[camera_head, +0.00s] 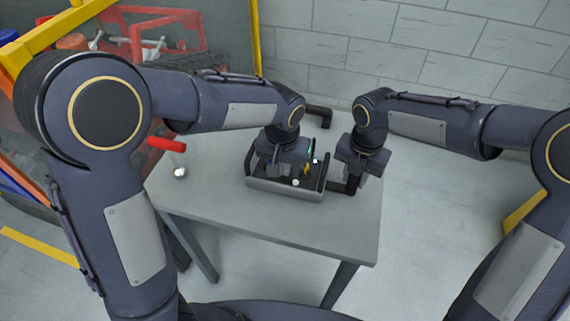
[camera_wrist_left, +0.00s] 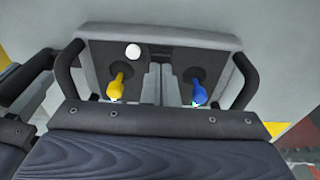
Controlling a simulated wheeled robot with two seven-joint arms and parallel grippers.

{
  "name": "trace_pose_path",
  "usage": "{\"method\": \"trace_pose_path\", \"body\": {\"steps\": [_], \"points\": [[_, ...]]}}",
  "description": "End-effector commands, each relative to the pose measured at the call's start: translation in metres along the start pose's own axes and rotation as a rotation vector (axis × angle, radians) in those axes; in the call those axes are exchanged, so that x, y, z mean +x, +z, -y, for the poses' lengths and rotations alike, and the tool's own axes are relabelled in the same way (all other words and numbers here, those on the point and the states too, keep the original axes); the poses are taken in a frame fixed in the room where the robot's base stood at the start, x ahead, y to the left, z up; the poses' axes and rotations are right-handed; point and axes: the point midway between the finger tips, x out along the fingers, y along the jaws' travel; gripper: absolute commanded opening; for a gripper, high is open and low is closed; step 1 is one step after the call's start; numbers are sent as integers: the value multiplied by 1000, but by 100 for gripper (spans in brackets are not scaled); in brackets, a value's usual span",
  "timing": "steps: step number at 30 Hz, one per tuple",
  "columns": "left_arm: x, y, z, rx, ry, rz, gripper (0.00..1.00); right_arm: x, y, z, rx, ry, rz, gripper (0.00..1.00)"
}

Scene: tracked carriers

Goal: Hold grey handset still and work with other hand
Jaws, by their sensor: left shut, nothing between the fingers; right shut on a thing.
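The grey handset (camera_head: 262,186) is a shallow box with black side handles on the table. It also shows in the left wrist view (camera_wrist_left: 215,40), with a yellow lever (camera_wrist_left: 117,84), a blue lever (camera_wrist_left: 198,92) and a white knob (camera_wrist_left: 133,51). My left gripper (camera_head: 277,172) is over the handset, shut and empty; in its wrist view its fingers (camera_wrist_left: 159,84) point down between the two levers. My right gripper (camera_head: 350,187) is shut on the handset's right-hand handle. The blue lever is hidden in the head view.
The grey table (camera_head: 225,205) is mostly clear. A red-topped object (camera_head: 166,145) and a shiny ball (camera_head: 180,172) are at its left. A dark bracket-like item (camera_head: 322,114) is at the back edge. A yellow-framed rack with red crates (camera_head: 165,45) stands behind left.

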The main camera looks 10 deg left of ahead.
Motion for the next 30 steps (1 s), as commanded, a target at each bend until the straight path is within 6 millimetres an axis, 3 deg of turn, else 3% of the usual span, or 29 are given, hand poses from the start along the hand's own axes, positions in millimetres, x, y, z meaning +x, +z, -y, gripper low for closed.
{"method": "trace_pose_path", "body": {"steps": [5,8,21,30], "points": [[-7,-2,0,0,1,-3,0,-1,0,0,0,2,1,0],[-21,-6,0,-1,2,-6,0,-1,0,0,0,2,1,0],[-113,-28,0,0,2,-3,0,-1,0,0,-1,1,1,0],[-136,-34,0,0,0,0,0,0,0,0,-1,1,1,0]]}}
